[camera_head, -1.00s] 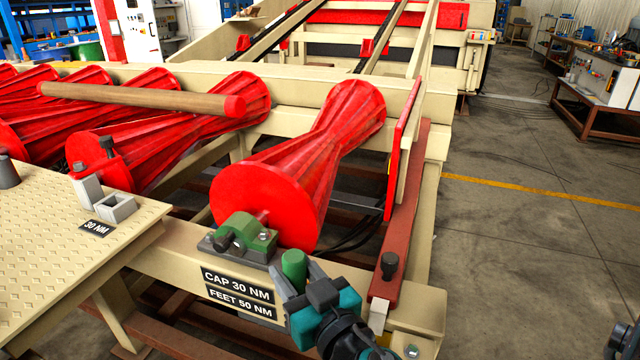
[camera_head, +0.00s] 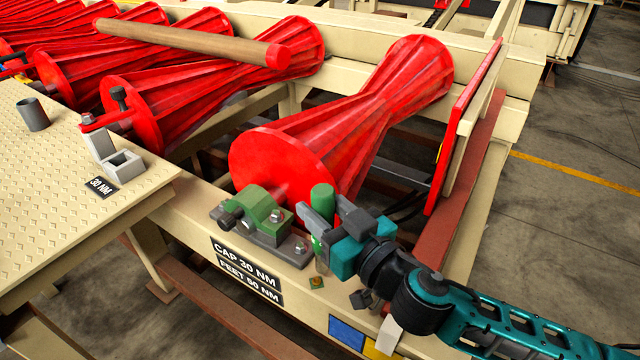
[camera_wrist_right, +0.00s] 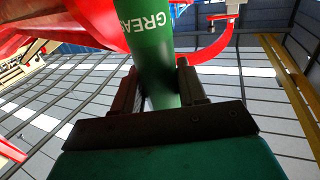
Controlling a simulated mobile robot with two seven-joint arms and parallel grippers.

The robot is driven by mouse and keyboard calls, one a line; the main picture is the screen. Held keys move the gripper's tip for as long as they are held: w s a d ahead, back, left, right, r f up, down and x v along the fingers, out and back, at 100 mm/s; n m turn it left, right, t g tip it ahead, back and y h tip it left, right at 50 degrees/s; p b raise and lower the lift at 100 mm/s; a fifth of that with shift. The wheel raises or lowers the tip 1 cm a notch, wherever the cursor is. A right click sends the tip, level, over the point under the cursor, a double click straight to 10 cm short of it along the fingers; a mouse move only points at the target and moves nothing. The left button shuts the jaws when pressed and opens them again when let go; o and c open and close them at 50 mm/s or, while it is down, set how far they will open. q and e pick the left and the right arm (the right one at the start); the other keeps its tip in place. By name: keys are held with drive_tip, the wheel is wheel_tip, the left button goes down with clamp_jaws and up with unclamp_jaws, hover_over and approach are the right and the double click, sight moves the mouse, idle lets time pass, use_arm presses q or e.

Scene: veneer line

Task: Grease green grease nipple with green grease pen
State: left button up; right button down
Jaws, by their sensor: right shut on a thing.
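The green grease pen (camera_head: 322,200) stands roughly upright in my right gripper (camera_head: 328,224), which is shut around its body. In the right wrist view, the pen (camera_wrist_right: 155,45) shows the letters "GREA" and passes between the fingers (camera_wrist_right: 160,85). Its pale lower tip points down at the cream beam. A small green piece with a brassy middle (camera_head: 316,282), which looks like the green grease nipple, sits on the beam's front just below the tip. I cannot tell whether they touch. My left gripper is out of view.
A green bearing block (camera_head: 257,207) with bolts stands left of the pen, by a red roller (camera_head: 285,165). Blue (camera_head: 346,333) and yellow (camera_head: 378,351) patches lie to the right on the beam. A checkered plate table (camera_head: 60,190) is at left.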

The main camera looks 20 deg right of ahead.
sight(315, 196)
drive_tip(key=a+n+g+y, duration=0.1)
drive_tip(key=y, duration=0.1)
drive_tip(key=a+r+n+g+y, duration=0.1)
drive_tip(key=n+g+y, duration=0.1)
drive_tip(key=w+a+n+g+y+b, duration=0.1)
drive_tip(key=n+y, duration=0.1)
drive_tip(key=y, duration=0.1)
drive_tip(key=shift+a+r, duration=0.2)
drive_tip(key=shift+r, duration=0.1)
drive_tip(key=shift+s+a+r+n+g+y, duration=0.1)
drive_tip(key=shift+r+n+g+y, duration=0.05)
drive_tip(key=shift+n+g+y, duration=0.35)
drive_tip(key=shift+s+r+n+g+y, duration=0.15)
drive_tip(key=shift+n+g+y, duration=0.2)
drive_tip(key=shift+g, duration=0.25)
drive_tip(key=d+r+n+g+y, duration=0.1)
drive_tip(key=g, duration=0.1)
drive_tip(key=s+d+r+n+g+y, duration=0.1)
drive_tip(key=r+n+g, duration=0.1)
drive_tip(key=shift+s+b, duration=0.15)
drive_tip(key=shift+b, duration=0.2)
drive_tip(key=shift+r, duration=0.1)
